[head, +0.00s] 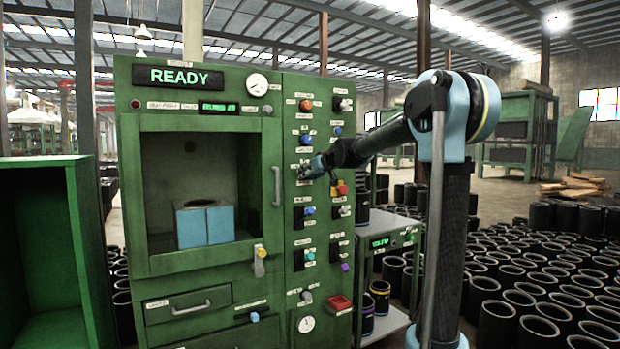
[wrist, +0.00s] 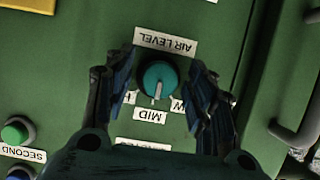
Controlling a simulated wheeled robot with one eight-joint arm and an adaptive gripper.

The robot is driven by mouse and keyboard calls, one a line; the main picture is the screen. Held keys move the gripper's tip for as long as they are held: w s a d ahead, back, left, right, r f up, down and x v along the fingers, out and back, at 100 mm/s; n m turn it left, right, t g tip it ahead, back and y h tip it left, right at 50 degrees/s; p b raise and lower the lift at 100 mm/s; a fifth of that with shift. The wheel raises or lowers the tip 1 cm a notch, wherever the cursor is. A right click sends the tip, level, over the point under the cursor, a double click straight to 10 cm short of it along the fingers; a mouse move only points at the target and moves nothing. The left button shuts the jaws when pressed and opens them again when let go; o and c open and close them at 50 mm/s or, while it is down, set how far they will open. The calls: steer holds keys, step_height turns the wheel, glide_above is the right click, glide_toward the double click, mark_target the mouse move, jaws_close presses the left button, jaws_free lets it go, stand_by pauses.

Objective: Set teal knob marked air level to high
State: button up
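The teal knob (wrist: 158,80) sits below its upside-down AIR LEVEL label (wrist: 165,41) on the green panel in the wrist view. Its white pointer line points down in the picture, toward the MID label (wrist: 150,115). Parts of two other position labels show beside the knob, one ending in H on the left and one ending in W on the right, both mostly hidden by the fingers. My gripper (wrist: 161,75) is open, with one finger on each side of the knob and a visible gap to each. In the head view my gripper (head: 318,167) is at the panel's narrow right column and hides the knob.
Other buttons and switches surround the gripper on the column, among them a red-and-yellow one (head: 342,189). A green button (wrist: 16,131) and a grey handle (wrist: 297,125) show in the wrist view. The display (head: 180,77) reads READY.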

steer(key=c, duration=0.8)
steer(key=shift+w+d+m+g+y, duration=0.1)
steer(key=shift+m+g+y, duration=0.3)
steer(key=shift+m+y, duration=0.9)
steer(key=shift+w+d+m+g+y, duration=0.1)
steer(key=shift+m+g+y, duration=0.45)
steer(key=shift+m, duration=1.25)
steer(key=o, duration=1)
